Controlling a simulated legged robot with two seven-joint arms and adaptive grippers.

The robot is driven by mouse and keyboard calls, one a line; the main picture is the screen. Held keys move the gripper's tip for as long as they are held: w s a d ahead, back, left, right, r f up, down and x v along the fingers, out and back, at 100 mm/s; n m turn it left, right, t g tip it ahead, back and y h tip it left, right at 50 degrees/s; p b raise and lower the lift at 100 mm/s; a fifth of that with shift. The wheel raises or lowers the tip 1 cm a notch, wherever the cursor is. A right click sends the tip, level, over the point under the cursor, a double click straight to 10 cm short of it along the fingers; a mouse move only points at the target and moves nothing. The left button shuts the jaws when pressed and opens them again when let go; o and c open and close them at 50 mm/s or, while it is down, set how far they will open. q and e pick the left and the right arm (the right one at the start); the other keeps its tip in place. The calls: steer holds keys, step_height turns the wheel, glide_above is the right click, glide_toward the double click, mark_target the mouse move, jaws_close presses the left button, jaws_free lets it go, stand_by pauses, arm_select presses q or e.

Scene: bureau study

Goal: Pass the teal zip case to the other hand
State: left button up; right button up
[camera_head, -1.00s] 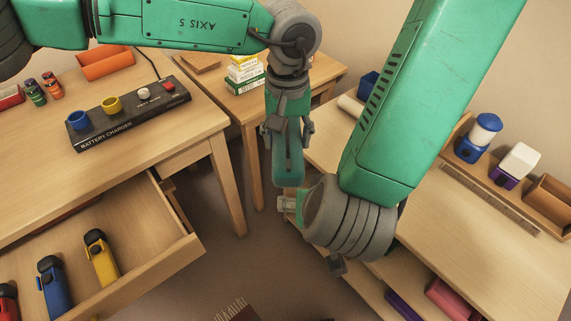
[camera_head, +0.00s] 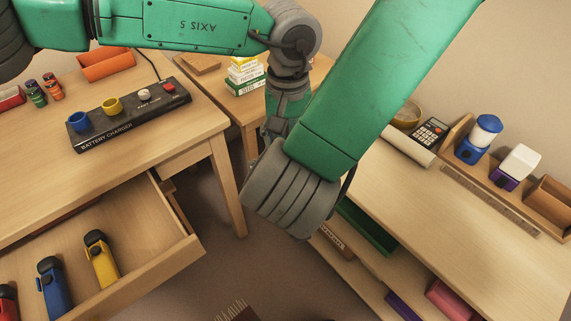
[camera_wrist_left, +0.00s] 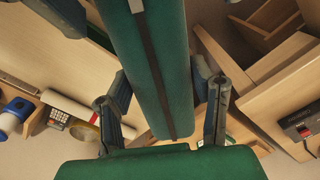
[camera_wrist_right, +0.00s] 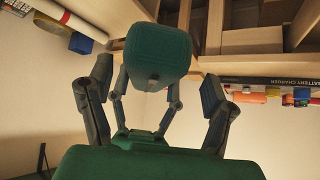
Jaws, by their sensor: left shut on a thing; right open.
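The teal zip case (camera_wrist_left: 160,65) is long and dark teal with a dark zip strip along it. In the left wrist view it lies between the fingers of my left gripper (camera_wrist_left: 165,88), which is shut on it. In the right wrist view the case (camera_wrist_right: 156,52) shows end-on, between the spread fingers of my right gripper (camera_wrist_right: 155,82). My right gripper is open; I cannot tell whether its fingers touch the case. In the head view my right arm hides the case, the right gripper and most of the left gripper (camera_head: 268,132).
A desk with a battery charger (camera_head: 130,115) and an open drawer (camera_head: 150,215) is on the left. A small table with stacked boxes (camera_head: 245,75) stands behind.

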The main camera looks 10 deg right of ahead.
steer(key=shift+x, duration=1.5)
steer(key=c, duration=1.3)
arm_select(q)
steer(key=o, duration=1.3)
